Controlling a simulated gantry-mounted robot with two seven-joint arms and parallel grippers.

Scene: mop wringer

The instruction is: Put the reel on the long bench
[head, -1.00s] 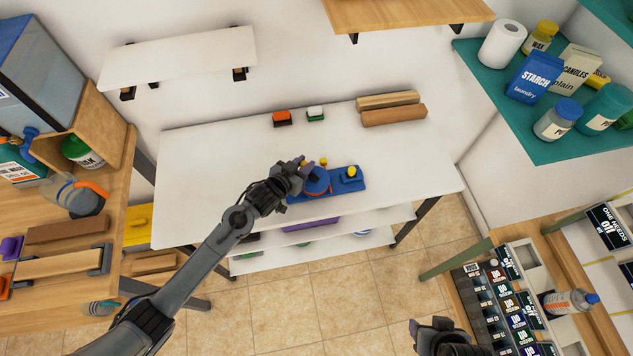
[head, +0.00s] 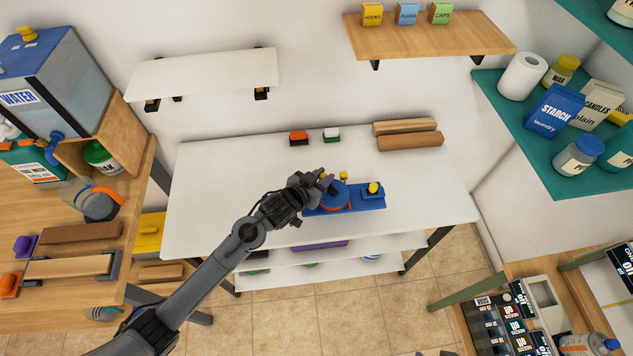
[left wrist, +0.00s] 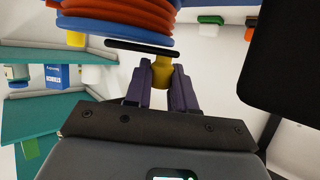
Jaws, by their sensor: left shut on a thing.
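The reel (head: 336,196) is a blue drum with orange-red line wound on it. It is at the front middle of the long white bench (head: 225,190), on a blue base plate with a yellow knob at its right end. My left gripper (head: 322,181) is at the drum's upper left. There my left gripper (left wrist: 163,90) is shut on a yellow knob by that bar.
An orange block (head: 298,138), a green and white block (head: 331,135) and brown bars (head: 410,141) lie at the bench's back. A wall shelf (head: 430,38) hangs above. A wooden table (head: 75,268) stands left. The bench's left part is clear.

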